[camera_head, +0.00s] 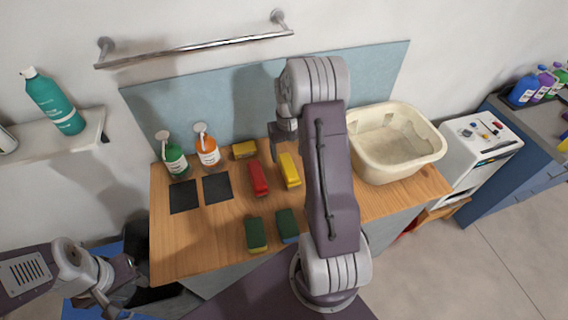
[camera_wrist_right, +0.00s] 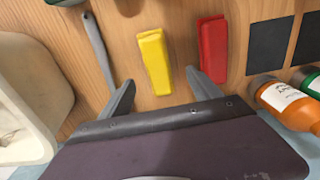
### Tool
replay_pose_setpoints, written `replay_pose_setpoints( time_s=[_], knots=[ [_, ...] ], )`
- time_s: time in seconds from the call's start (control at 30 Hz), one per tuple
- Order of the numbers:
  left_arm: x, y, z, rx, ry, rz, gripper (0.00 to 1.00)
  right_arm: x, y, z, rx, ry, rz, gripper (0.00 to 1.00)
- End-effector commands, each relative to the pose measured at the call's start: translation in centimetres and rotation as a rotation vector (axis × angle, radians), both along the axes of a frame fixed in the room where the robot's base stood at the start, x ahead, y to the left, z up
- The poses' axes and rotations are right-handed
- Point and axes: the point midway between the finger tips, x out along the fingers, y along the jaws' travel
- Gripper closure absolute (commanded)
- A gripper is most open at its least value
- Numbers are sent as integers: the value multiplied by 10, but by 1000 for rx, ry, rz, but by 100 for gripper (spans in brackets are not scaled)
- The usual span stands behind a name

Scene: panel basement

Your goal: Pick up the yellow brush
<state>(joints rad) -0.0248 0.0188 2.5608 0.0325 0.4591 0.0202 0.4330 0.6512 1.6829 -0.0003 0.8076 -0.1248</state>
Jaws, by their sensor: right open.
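The yellow brush (camera_head: 289,170) lies on the wooden worktop, just right of the red brush (camera_head: 258,178). In the right wrist view the yellow brush (camera_wrist_right: 155,60) lies ahead, with its near end between my open fingers, and the red brush (camera_wrist_right: 212,48) is to its right, beyond the right finger. My right gripper (camera_wrist_right: 160,77) is open and empty; in the head view it (camera_head: 284,140) is above the back of the worktop, partly hidden by my arm. My left gripper (camera_head: 112,303) is low at the left, away from the brushes; its fingers are unclear.
A cream basin (camera_head: 357,160) stands on the right of the worktop. Green and orange bottles (camera_head: 207,150) and a yellow sponge-like block (camera_head: 244,150) are at the back. Two green-topped sponges (camera_head: 256,236) lie in front. A grey rod (camera_wrist_right: 98,45) lies near the left finger. Two dark squares (camera_head: 217,187) are clear.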

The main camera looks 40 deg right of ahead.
Motion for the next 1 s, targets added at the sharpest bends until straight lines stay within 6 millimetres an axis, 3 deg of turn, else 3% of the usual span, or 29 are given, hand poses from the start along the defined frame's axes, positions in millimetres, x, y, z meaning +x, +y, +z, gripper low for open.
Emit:
replay_pose_setpoints(
  time_s=[0.1, 0.37, 0.6, 0.83, 0.87, 1.0],
  knots=[
    [0, 0, 6, 0, -1, 0, 64, -1, 0, -18, 2, 4, 0, 27],
    [0, 0, 12, 0, -1, 0, 64, 0, -1, -34, 2, 4, 0, 27],
    [0, 0, 23, 0, -1, 0, 64, 1, -4, -74, 2, 3, 1, 27],
    [0, 0, 23, 0, -1, 0, 64, 2, -4, -79, 0, -1, 1, 27],
    [0, 0, 23, 0, -1, 0, 64, 2, -4, -79, 0, -1, 1, 30],
    [0, 0, 23, 0, -1, 0, 64, 2, -4, -78, 0, -1, 1, 69]
  ],
)
